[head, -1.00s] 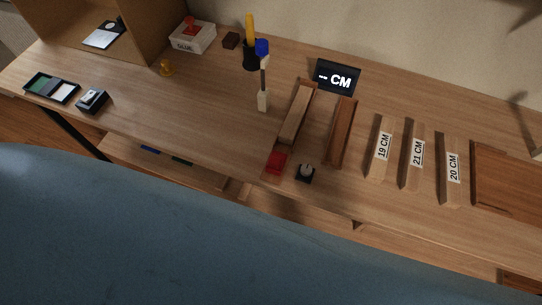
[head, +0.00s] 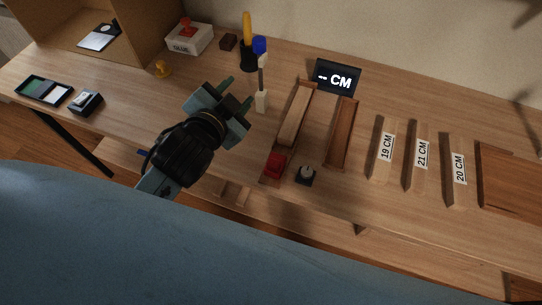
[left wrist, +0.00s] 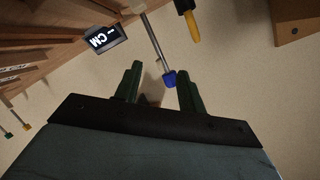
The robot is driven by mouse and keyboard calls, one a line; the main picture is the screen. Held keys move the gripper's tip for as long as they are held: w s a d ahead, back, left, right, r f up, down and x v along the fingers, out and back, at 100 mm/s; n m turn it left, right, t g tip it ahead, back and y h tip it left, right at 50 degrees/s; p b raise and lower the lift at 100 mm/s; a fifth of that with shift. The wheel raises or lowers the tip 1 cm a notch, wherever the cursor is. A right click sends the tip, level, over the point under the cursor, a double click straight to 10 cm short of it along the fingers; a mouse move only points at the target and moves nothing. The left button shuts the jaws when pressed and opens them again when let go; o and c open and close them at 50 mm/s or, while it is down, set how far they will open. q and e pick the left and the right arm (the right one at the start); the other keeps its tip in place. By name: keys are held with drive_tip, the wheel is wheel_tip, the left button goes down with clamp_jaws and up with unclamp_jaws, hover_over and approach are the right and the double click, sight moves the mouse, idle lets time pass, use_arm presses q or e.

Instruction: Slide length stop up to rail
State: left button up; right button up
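A red block (head: 275,164), which may be the length stop, sits at the near end of a narrow wooden tray (head: 283,143). A pale wooden bar (head: 296,115) lies in that tray, beyond the block. My left gripper (head: 241,90) is open and empty above the table, left of the tray and apart from the red block. In the left wrist view my open fingers (left wrist: 160,70) point toward a blue-topped rod (left wrist: 169,79). This rod (head: 261,75) stands beside the tray in the head view. My right gripper is not in view.
A display (head: 336,77) reading "-- CM" stands behind the trays. A black knob (head: 306,175) is right of the red block. A second tray (head: 342,133) and labelled bars (head: 421,154) lie to the right. A yellow-handled tool (head: 248,30) stands at the back.

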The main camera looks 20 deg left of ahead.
use_arm(q)
drive_tip(key=w+d+r+m+t+h, duration=0.1)
drive_tip(key=d+r+m+t+h, duration=0.2)
drive_tip(key=d+r+m+h, duration=0.4)
drive_tip(key=w+d+r+m+t+h, duration=0.1)
drive_tip(key=d+r+m+t+h, duration=0.15)
drive_tip(key=r+m, duration=0.5)
drive_tip(key=s+d+r+m+g+h, duration=0.2)
drive_tip(key=s+d+m+g+h, duration=0.2)
drive_tip(key=m+g+h, duration=0.4)
drive_tip(key=s+d+r+m+g+h, duration=0.2)
drive_tip(key=s+d+m+g+h, duration=0.4)
drive_tip(key=m, duration=0.5)
drive_tip(key=m+g+y, duration=0.6)
drive_tip(key=m+y, duration=0.7)
drive_tip(key=y, duration=0.6)
approach(273, 162)
drive_tip(key=b+x, duration=0.1)
drive_tip(key=x, duration=0.7)
drive_tip(key=shift+d+f, duration=0.15)
drive_tip(key=shift+f, duration=0.2)
